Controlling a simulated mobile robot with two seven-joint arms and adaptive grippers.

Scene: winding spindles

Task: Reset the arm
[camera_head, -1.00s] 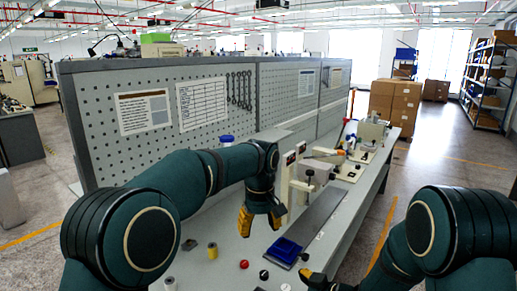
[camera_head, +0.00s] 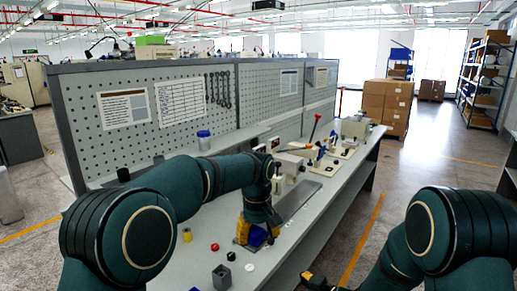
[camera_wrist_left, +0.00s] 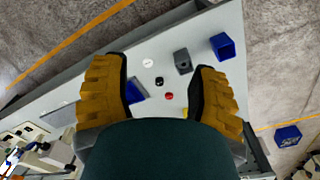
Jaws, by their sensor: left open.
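My left gripper (camera_head: 257,232) is open and empty, pointing down above the workbench (camera_head: 300,235). In the head view it overlaps a blue tray (camera_head: 258,238) and hides part of it. In the left wrist view the yellow fingers of my left gripper (camera_wrist_left: 165,95) are spread wide. Small red (camera_wrist_left: 169,96), black (camera_wrist_left: 159,81) and white (camera_wrist_left: 148,63) round parts lie below, visible between them. The blue tray (camera_wrist_left: 136,92) shows beside the left finger.
A grey block (camera_head: 222,277) and a yellow spool (camera_head: 187,235) sit on the bench. Winding machines (camera_head: 330,147) stand farther along it. A pegboard partition (camera_head: 180,115) runs behind. A blue box (camera_wrist_left: 222,46) lies near the bench edge in the left wrist view.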

